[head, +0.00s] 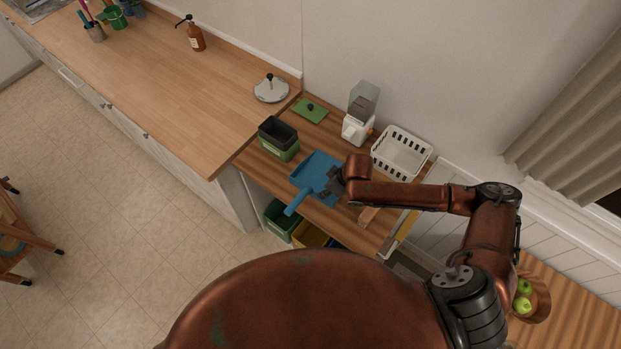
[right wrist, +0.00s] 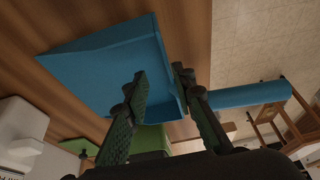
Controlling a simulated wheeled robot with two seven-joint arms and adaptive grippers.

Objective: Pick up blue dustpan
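The blue dustpan (head: 312,170) lies on the wooden shelf top, its handle (head: 295,204) pointing toward the front edge and sticking out past it. My right gripper (head: 332,184) is at the right side of the dustpan, over its rear part near the handle. In the right wrist view, the dustpan (right wrist: 105,65) is close below the fingers (right wrist: 160,72), which stand apart with its rear wall near the gap between them. I cannot tell whether they touch it. My left gripper is not in view.
A dark and green bin (head: 279,140) stands left of the dustpan. A white dispenser (head: 356,128) and a white basket (head: 402,153) stand behind and right. Green and yellow bins (head: 280,220) sit below the shelf top. A wooden counter (head: 190,100) adjoins at left.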

